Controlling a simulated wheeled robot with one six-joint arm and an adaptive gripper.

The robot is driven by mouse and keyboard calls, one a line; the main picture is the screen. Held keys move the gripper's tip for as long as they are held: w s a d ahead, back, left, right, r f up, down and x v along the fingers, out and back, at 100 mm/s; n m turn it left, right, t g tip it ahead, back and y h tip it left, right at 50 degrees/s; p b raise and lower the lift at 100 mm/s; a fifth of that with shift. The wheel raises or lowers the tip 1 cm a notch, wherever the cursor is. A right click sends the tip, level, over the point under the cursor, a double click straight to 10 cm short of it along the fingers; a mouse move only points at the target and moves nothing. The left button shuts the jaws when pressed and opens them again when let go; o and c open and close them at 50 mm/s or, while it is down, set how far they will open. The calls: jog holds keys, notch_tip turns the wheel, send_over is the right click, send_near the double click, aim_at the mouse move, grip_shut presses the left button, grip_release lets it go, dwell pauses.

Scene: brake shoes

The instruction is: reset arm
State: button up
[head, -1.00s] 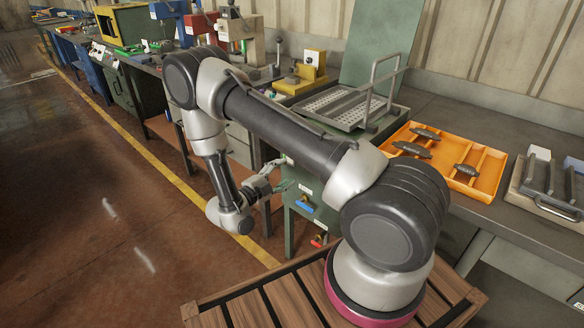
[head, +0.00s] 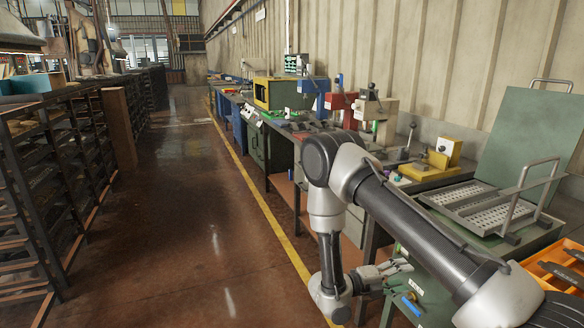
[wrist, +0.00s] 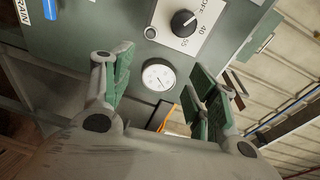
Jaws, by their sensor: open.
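My gripper (head: 388,274) is open and empty. It hangs low beside the front of a green cabinet (head: 432,290), below the bench top. In the wrist view its green-padded fingers (wrist: 160,90) stand wide apart. Between and beyond them is the cabinet's panel with a round gauge (wrist: 158,75) and a black knob (wrist: 184,22). Whether the fingers touch the panel cannot be told. My arm bends down from its shoulder at the lower right of the head view. An orange tray (head: 560,262) with dark pieces in it is partly cut off at the right edge.
A perforated metal rack (head: 480,210) sits on top of the green cabinet. A yellow fixture (head: 436,165) and several coloured presses stand along the bench. Dark shelves (head: 60,190) line the left. The floor aisle (head: 200,230) between is clear.

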jog(key=s+d+r+m+g+y, duration=0.15)
jog(key=s+r+m+g, duration=0.4)
jog(key=m, duration=0.55)
jog(key=s+r+m+t+y, duration=0.2)
jog(key=s+r+m+y, duration=0.3)
jog(key=r+m, duration=0.4)
jog(key=s+r+m+t+y, duration=0.2)
jog(key=s+r+m+y, duration=0.3)
jog(key=s+r+m, duration=0.2)
jog(key=s+r+m+t+y, duration=0.2)
jog(key=s+r+m+y, duration=0.3)
jog(key=r+m, duration=0.7)
notch_tip(320, 180, up, 3)
jog(key=shift+s+d+f, duration=0.15)
jog(key=shift+s+d, duration=0.25)
jog(key=shift+s, duration=0.15)
jog(key=shift+y, duration=0.25)
